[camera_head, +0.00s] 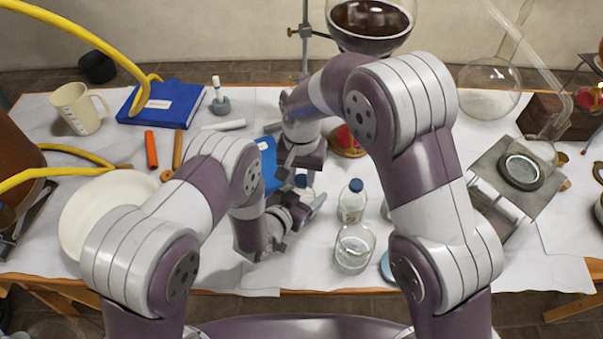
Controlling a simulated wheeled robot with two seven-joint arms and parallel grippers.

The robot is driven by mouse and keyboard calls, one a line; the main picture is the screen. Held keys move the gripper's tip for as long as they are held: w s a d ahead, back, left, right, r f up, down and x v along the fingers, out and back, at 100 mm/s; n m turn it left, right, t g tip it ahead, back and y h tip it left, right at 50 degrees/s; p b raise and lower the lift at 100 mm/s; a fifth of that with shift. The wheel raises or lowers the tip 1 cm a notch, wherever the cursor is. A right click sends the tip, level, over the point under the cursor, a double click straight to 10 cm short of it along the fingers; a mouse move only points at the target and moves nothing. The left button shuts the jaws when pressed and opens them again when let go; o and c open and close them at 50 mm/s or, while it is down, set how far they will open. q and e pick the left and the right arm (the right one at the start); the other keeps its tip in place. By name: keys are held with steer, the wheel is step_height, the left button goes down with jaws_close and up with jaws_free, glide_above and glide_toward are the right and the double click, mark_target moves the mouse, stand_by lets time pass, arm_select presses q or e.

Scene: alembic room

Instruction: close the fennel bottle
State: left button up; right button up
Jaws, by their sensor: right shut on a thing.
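My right gripper (292,175) reaches down from above at the table's middle. It is shut on a blue cap (303,180), as far as the overlap lets me see. A clear glass bottle lies mostly hidden below that cap, and I cannot read a label to tell whether it is the fennel bottle. My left gripper (300,212) is low beside it, its fingers pointing right toward the same spot. Whether its jaws are open or hold the bottle is hidden. A second clear bottle with a blue cap (352,202) stands upright to the right.
An open glass jar (352,250) stands in front of the capped bottle. A blue disc (387,266) lies beside my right arm. A white plate (88,208), a mug (75,108) and a blue book (165,105) are at left. A metal stand (515,185) is at right.

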steer(key=shift+f, duration=0.55)
arm_select(q)
jaws_close()
arm_select(e)
steer(key=m, duration=0.6)
steer(key=shift+m, duration=0.3)
steer(key=o, duration=1)
steer(key=shift+r, duration=2.3)
